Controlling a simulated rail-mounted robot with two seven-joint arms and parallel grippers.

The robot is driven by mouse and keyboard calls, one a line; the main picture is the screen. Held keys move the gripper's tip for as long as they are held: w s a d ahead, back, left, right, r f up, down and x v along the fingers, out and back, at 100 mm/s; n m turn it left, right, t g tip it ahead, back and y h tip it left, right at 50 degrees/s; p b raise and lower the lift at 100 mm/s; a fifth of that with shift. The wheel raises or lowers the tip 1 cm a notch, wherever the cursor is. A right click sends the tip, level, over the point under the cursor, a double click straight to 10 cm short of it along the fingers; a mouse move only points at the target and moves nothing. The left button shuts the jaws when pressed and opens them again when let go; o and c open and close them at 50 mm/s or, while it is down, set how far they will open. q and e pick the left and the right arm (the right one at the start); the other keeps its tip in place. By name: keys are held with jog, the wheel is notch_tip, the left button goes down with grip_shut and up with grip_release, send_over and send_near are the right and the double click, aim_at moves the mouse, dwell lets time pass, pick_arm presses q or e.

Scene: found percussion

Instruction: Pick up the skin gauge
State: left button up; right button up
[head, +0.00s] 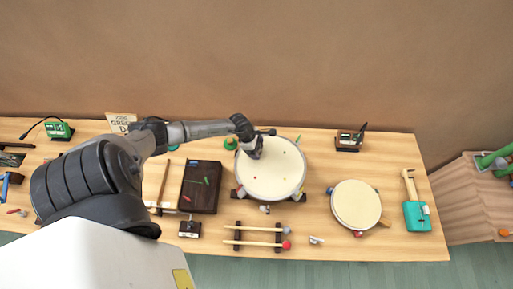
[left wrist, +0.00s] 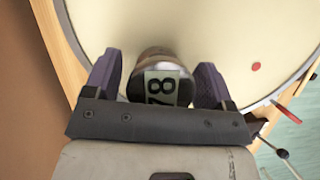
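A short cylinder with a dark top rim and a pale label reading "78" (left wrist: 162,88), which looks like the skin gauge, is at the pale skin of the large drum (head: 280,180). My left gripper (head: 254,153) is over the upper left part of that skin. In the left wrist view my left gripper (left wrist: 157,80) has its two dark fingers spread, one on each side of the cylinder. A thin gap seems to show at the left finger; contact at the right finger is unclear. In the head view the gripper mostly hides the cylinder. My right gripper is not in view.
A smaller drum (head: 356,204) and a teal box with a wooden neck (head: 417,216) are to the right. A dark wooden box (head: 201,187) is left of the large drum. Mallets (head: 255,243) lie in front. A wall rises behind the table.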

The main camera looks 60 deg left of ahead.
pick_arm(q)
jog(key=shift+r, duration=0.1)
jog(key=c, duration=1.1)
